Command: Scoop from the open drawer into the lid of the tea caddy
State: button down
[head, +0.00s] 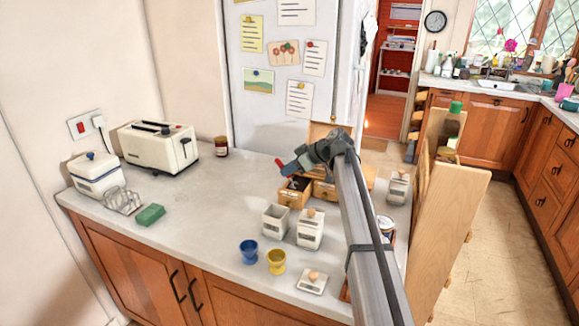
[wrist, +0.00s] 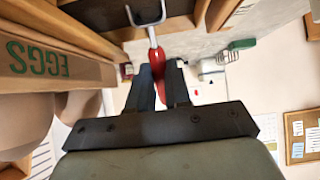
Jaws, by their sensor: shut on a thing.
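My gripper (head: 290,166) is shut on a red-handled scoop. In the wrist view the red handle (wrist: 158,65) lies between the two dark fingers, and the pale scoop head (wrist: 146,12) points away from them. What the scoop head holds is not clear. In the head view the open drawer (head: 291,200) of a small wooden chest is just below my gripper, with dark contents. A white square piece with a round wooden knob (head: 313,276) lies at the counter's front; it looks like the caddy lid, but I cannot be sure. An open white caddy (head: 274,222) stands behind it.
A lidded white canister (head: 310,232), a blue egg cup (head: 248,251) and a yellow egg cup (head: 276,262) stand nearby. A toaster (head: 158,148) and green sponge (head: 150,215) are further left. A box marked EGGS (wrist: 55,65) is close at left in the wrist view.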

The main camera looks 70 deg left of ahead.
aim_at(279, 159)
jog(key=shift+f, duration=0.35)
jog(key=shift+w+d, duration=0.6)
jog(key=shift+s+a+r+t+h, duration=0.2)
jog(key=shift+r+t+h, duration=0.1)
jog(key=shift+r, duration=0.35)
jog(key=shift+s+a+r+t+h, duration=0.2)
jog(key=shift+r+t+h, duration=0.1)
jog(key=shift+r, duration=0.35)
jog(key=shift+s+a+r+t+h, duration=0.4)
jog(key=shift+r+t+h, duration=0.1)
jog(key=shift+r, duration=0.1)
jog(key=shift+s+a+r+t+h, duration=0.25)
jog(key=shift+a+r+t+h, duration=0.1)
jog(key=shift+r+t+h, duration=0.2)
jog(key=shift+s+a+r+t+h, duration=0.35)
jog(key=shift+r+t+h, duration=0.05)
jog(key=shift+t+h, duration=0.25)
jog(key=shift+s+a+r+t+h, duration=0.3)
jog(key=shift+s+r+t+h, duration=0.05)
jog(key=shift+t+h, duration=0.25)
jog(key=shift+r, duration=0.1)
